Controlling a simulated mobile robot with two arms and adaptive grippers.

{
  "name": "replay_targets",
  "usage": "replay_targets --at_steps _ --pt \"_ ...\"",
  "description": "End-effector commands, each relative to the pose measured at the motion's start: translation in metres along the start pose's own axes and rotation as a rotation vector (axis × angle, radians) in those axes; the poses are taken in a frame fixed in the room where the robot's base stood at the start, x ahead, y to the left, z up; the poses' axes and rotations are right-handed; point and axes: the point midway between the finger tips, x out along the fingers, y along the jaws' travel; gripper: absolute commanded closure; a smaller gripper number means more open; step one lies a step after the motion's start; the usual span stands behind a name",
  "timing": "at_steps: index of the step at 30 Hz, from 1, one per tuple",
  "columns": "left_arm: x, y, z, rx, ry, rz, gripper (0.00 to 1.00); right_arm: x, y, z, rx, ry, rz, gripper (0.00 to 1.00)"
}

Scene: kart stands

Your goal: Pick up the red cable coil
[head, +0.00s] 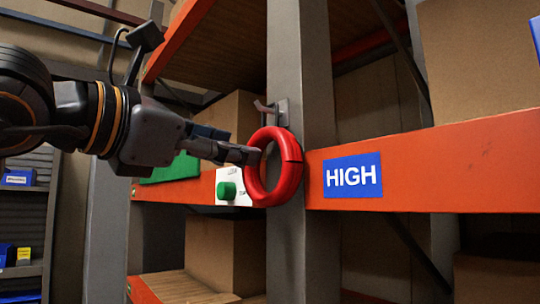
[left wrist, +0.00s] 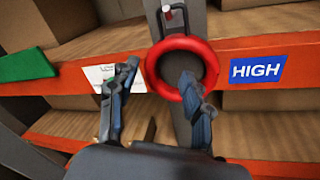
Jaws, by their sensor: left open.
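The red cable coil (head: 290,166) hangs on a hook (head: 268,107) fixed to a grey upright post, in the middle of the head view. In the left wrist view the coil (left wrist: 153,67) shows as a ring, with the hook (left wrist: 167,14) above it. My left gripper (head: 250,153) is open and reaches in from the left at the coil's left side. In the left wrist view the left gripper (left wrist: 160,80) has its right finger in front of the coil's lower right part and its left finger left of the coil. Contact cannot be told. My right gripper is out of view.
An orange shelf beam (head: 450,170) with a blue HIGH sign (head: 353,176) runs right of the post (head: 300,75). A white panel with a green button (head: 227,190) sits just left of the coil. Cardboard boxes (head: 225,253) fill the shelves behind.

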Motion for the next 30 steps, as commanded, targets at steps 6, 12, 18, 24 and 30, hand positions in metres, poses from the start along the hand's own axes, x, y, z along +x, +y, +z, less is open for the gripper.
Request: replay_targets --at_steps 6,12,18,24,30 --pt "0.026 0.006 0.005 -0.002 0.002 -0.004 0.51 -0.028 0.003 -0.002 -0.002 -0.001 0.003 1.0" --pt "0.048 0.005 0.002 -0.001 0.001 -0.003 0.51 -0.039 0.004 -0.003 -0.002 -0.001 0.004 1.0" --pt "0.05 0.004 0.001 0.0 -0.001 -0.002 0.51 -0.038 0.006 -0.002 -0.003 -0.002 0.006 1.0" --pt "0.05 0.004 0.001 -0.001 0.0 -0.002 0.79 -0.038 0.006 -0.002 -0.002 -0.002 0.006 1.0" --pt "0.049 0.004 0.001 -0.001 -0.001 -0.002 1.0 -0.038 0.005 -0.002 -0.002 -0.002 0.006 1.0"
